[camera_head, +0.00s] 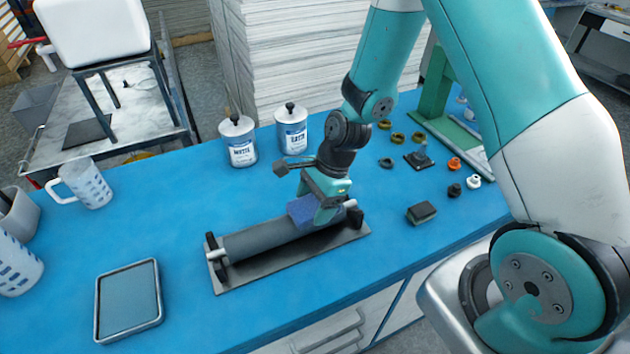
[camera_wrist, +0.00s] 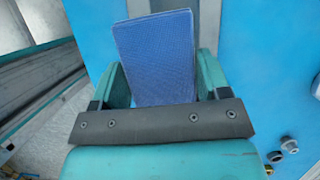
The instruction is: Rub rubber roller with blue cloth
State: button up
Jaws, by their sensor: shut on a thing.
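The rubber roller (camera_head: 262,240) is a dark grey cylinder lying in a stand on a flat dark base plate (camera_head: 235,284) on the blue table. My gripper (camera_head: 322,210) is over the roller's right part, shut on the blue cloth (camera_head: 302,212). The cloth rests on or just above the roller's surface; contact cannot be told for certain. In the wrist view the blue cloth (camera_wrist: 156,57) stands as a folded pad between my two green fingers (camera_wrist: 160,85).
Two labelled white cans (camera_head: 238,141) (camera_head: 291,129) stand behind the roller. A grey tray (camera_head: 128,299) lies at front left, and a measuring jug (camera_head: 84,184) stands at the left. A dark block (camera_head: 421,213) and several small rings and knobs lie to the right.

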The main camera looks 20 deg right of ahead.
jog(key=shift+s+r+p, duration=0.2)
jog(key=shift+r+p, duration=0.15)
jog(key=shift+r, duration=0.35)
notch_tip(320, 180, up, 4)
jog(key=p, duration=0.4)
jog(key=shift+r, duration=0.2)
jog(key=shift+w+d+f, duration=0.1)
